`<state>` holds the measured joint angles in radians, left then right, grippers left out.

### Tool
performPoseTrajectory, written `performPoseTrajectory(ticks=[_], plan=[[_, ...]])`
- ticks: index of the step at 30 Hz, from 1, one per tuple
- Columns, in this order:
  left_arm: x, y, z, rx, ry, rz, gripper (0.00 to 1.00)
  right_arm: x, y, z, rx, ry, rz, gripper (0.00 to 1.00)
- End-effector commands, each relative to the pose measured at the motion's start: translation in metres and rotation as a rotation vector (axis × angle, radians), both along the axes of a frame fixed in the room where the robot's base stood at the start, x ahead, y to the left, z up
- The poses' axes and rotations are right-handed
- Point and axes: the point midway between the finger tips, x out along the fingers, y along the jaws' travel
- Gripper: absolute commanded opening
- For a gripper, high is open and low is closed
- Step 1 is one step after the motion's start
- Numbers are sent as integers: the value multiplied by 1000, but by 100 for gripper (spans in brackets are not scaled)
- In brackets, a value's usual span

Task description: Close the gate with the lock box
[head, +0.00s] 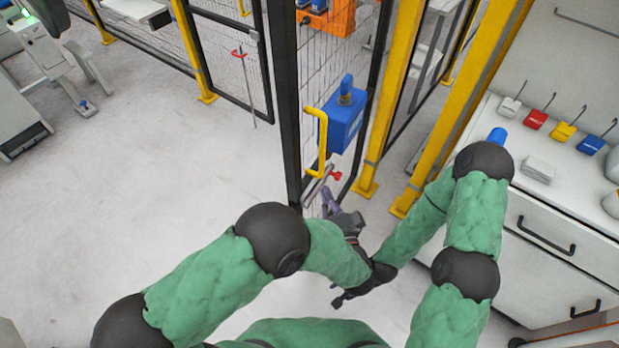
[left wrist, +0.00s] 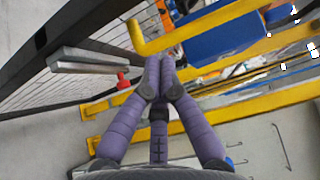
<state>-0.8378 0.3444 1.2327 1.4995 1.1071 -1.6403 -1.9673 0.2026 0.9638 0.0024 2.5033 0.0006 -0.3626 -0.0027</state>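The gate (head: 285,110) is a black-framed mesh panel ahead of me, seen at a steep angle; I cannot tell whether it is latched. It carries a yellow handle (head: 322,150) and the blue lock box (head: 346,122). Below them is a grey latch bar (head: 318,187) with a red knob (head: 337,175). My left gripper (head: 327,197) is just below the handle. In the left wrist view its purple fingers (left wrist: 160,68) are together with nothing seen between them, close to the yellow handle (left wrist: 200,27). My right gripper (head: 345,298) is low, behind the left forearm; its fingers are unclear.
Yellow posts (head: 391,95) stand right of the gate. A white cabinet (head: 560,230) with drawers and coloured padlocks (head: 535,119) is at the right. Another fence panel (head: 225,60) stands at the back left. The floor (head: 150,170) at the left is clear.

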Motion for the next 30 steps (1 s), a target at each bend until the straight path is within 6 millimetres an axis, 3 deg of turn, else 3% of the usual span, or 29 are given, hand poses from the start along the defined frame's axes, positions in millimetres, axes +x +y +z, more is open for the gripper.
performPoseTrajectory(ticks=[7,15,30], plan=[[45,15,-2,-3,-1,4,0,0,0,-14,0,0,0,40],[59,43,0,-2,-1,2,0,0,0,-21,0,0,0,40],[61,48,1,-2,-1,-1,0,0,0,-22,0,0,0,40]])
